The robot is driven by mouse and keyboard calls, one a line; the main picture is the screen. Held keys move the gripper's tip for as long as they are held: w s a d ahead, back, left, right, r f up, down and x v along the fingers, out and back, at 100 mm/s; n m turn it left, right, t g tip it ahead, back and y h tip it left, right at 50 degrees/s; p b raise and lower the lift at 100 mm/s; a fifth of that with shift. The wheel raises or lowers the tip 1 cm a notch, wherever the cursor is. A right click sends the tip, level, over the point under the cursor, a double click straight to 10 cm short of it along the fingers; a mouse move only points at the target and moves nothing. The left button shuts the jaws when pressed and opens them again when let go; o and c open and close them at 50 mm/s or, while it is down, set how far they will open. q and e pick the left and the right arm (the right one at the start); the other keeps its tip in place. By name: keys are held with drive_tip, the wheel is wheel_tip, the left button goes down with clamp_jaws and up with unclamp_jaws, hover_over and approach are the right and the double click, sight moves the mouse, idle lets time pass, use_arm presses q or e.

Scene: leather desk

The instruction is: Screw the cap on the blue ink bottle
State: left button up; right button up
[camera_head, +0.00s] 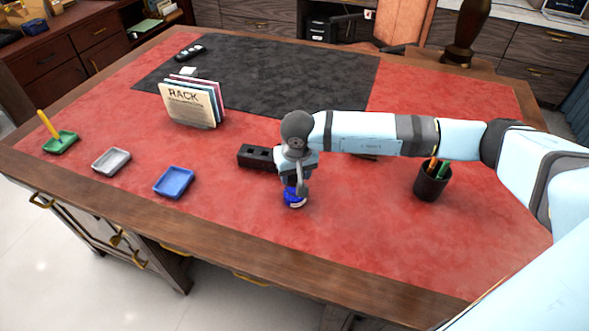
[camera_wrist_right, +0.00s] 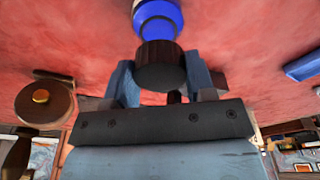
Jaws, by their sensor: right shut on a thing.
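The blue ink bottle (camera_head: 294,197) stands on the red leather desk top, right under my right gripper (camera_head: 295,181). In the right wrist view my right gripper (camera_wrist_right: 160,82) is shut on a dark ribbed cap (camera_wrist_right: 160,65), one finger on each side. The blue bottle (camera_wrist_right: 156,20) shows just beyond the cap, in line with it, and its collar looks close against the cap. I cannot tell whether the cap is threaded on. My left gripper is in neither view.
A black slotted block (camera_head: 256,156) lies left of the bottle. Further left are a blue tray (camera_head: 174,183), a grey tray (camera_head: 111,162) and a green tray (camera_head: 60,143). A rack (camera_head: 190,104) stands behind. A pen cup (camera_head: 431,184) stands right, below my arm.

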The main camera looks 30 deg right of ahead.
drive_tip(key=shift+f, duration=0.8)
drive_tip(key=shift+b, duration=0.3)
drive_tip(key=shift+f+b, duration=0.25)
drive_tip(key=shift+b, duration=0.1)
drive_tip(key=shift+r, duration=0.25)
idle(0.7)
drive_tip(key=shift+f+b, duration=0.25)
drive_tip(key=shift+b, duration=0.2)
drive_tip(key=shift+f, duration=0.1)
idle(0.7)
